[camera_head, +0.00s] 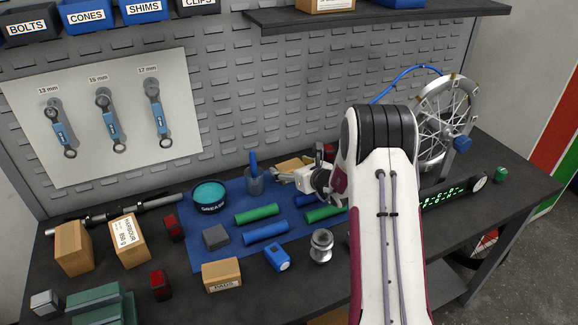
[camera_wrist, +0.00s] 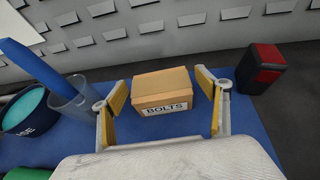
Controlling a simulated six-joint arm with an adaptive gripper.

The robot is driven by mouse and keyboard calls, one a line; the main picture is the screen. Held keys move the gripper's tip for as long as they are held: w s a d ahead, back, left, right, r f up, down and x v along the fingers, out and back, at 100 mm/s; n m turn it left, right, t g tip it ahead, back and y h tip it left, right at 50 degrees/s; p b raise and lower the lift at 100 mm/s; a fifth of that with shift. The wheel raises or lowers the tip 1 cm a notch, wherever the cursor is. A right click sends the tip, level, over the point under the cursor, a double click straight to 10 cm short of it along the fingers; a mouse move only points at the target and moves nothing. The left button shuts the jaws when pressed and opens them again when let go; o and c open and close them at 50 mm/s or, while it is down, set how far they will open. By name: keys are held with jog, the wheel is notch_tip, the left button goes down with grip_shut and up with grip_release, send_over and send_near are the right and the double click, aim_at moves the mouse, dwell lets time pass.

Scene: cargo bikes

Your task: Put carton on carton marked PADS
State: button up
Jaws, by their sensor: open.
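The carton marked PADS (camera_head: 221,272) sits at the front edge of the blue mat. A brown carton labelled BOLTS (camera_wrist: 162,88) lies at the back of the mat, and its top shows partly behind my gripper in the head view (camera_head: 290,164). My gripper (camera_head: 284,176) is open, with yellow-padded fingers (camera_wrist: 161,97) to either side of the BOLTS carton, which shows between them with gaps. A plain-looking carton (camera_head: 72,248) and a carton with a white printed label (camera_head: 129,241) stand at the left of the bench.
A clear cup (camera_head: 254,182) with a blue tool and the grease tub (camera_head: 209,194) stand left of my gripper. A red-and-black block (camera_wrist: 262,68) stands to the right of the BOLTS carton. Green and blue cylinders (camera_head: 266,232) and a grey block (camera_head: 216,237) lie on the mat (camera_head: 236,212).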

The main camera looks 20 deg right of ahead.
aim_at(296, 165)
jog(key=s+r, duration=0.2)
jog(key=shift+s+d+r, duration=0.2)
jog(key=shift+s+r, duration=0.05)
jog(key=shift+s, duration=0.15)
jog(key=shift+v, duration=1.15)
